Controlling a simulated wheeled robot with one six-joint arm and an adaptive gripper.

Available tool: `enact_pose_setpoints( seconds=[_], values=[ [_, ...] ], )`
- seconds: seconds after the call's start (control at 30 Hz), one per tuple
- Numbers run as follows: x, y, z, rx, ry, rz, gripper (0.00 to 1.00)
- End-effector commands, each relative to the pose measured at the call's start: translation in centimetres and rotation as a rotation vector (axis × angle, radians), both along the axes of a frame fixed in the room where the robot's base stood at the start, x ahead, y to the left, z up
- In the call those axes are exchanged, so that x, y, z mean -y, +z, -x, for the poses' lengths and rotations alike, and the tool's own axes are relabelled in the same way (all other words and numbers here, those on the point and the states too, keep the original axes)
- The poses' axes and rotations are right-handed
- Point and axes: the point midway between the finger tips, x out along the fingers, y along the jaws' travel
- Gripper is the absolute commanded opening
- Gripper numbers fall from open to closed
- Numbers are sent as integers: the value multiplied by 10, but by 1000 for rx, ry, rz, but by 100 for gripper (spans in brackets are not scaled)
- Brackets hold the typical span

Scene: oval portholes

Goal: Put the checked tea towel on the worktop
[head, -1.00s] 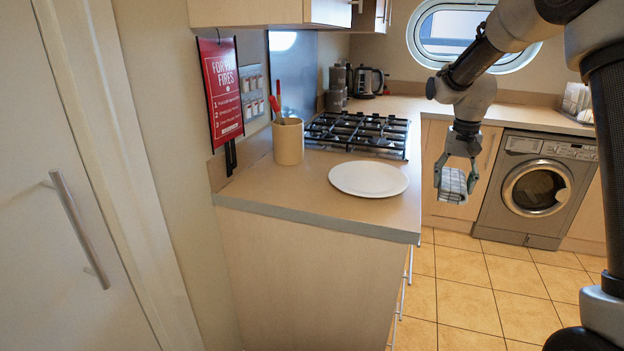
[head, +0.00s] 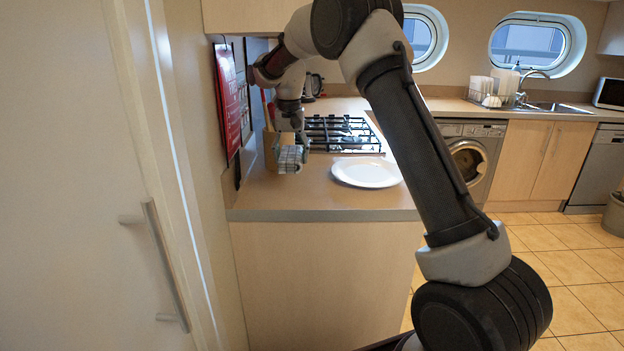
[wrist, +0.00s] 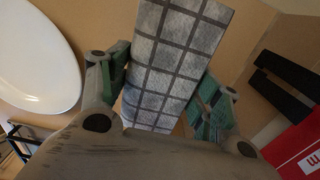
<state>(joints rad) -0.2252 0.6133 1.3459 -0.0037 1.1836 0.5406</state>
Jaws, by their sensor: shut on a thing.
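The checked tea towel (head: 290,158) is a folded grey cloth with dark grid lines. My gripper (head: 291,155) is shut on it, above the near-left part of the worktop (head: 310,196) in the head view. In the wrist view the towel (wrist: 172,65) runs up between the two fingers of my gripper (wrist: 165,95), with tan worktop (wrist: 112,22) behind it. I cannot tell whether the towel's lower edge touches the worktop.
A white plate (head: 366,172) lies to the right of the towel, and the gas hob (head: 342,133) is behind. A utensil pot (head: 272,150) stands close behind my gripper. A red sign (head: 232,103) hangs on the left wall. Bare worktop lies in front.

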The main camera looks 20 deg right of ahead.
Motion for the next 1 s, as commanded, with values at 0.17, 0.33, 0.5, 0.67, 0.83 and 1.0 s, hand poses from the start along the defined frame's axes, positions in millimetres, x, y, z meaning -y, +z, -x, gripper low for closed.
enact_pose_setpoints(
  seconds=[0.17, 0.33, 0.5, 0.67, 0.83, 1.0],
  values=[
    [0, -30, 0, -3, -1, 1, 45],
    [0, -52, 1, -5, 0, 2, 45],
    [0, -80, 1, -3, 0, 1, 45],
    [0, -87, 0, 0, 0, 0, 45],
    [0, -87, 0, -1, 0, 0, 45],
    [0, -89, 0, -1, 0, 0, 73]
  ],
)
